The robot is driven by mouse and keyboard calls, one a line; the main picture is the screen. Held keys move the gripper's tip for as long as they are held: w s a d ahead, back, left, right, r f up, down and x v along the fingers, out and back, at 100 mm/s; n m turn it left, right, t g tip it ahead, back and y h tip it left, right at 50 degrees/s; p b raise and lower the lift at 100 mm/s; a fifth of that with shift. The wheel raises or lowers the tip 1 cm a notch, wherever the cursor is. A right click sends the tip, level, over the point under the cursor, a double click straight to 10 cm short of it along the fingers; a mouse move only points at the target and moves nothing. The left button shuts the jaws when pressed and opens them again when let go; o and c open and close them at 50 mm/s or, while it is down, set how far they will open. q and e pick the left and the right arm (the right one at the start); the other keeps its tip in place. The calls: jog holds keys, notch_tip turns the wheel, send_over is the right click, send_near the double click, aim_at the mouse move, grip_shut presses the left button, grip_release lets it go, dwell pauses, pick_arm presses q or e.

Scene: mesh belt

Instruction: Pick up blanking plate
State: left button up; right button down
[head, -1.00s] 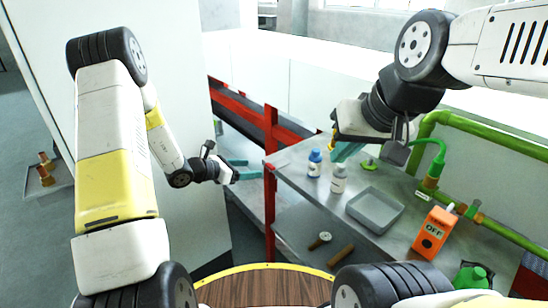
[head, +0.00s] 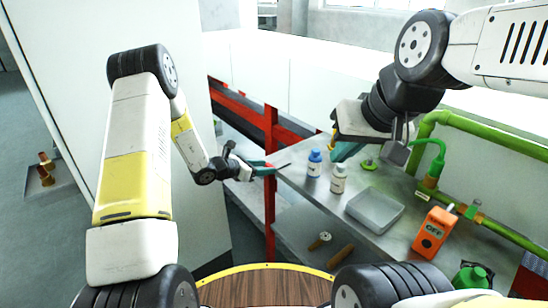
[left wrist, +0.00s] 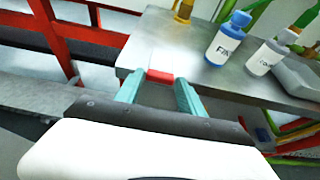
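I cannot single out a blanking plate for certain in either view. My left gripper (head: 270,169) is at the near left corner of the grey metal table (head: 405,215), by the red post. In the left wrist view its teal fingers (left wrist: 158,84) stand apart. A small red piece (left wrist: 159,76) shows between their tips; I cannot tell whether it touches them or lies beyond. A thin dark tip shows just right of the fingers in the head view. My right gripper (head: 345,150) is over the back of the table, its teal fingers partly hidden by its wrist.
A blue bottle (head: 314,163), a white bottle (head: 338,179), a grey tray (head: 374,210) and an orange OFF box (head: 434,234) stand on the table. A red post (head: 270,215) rises at its left corner. Green pipes (head: 500,240) run along the right.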

pick_arm(q)
grip_shut()
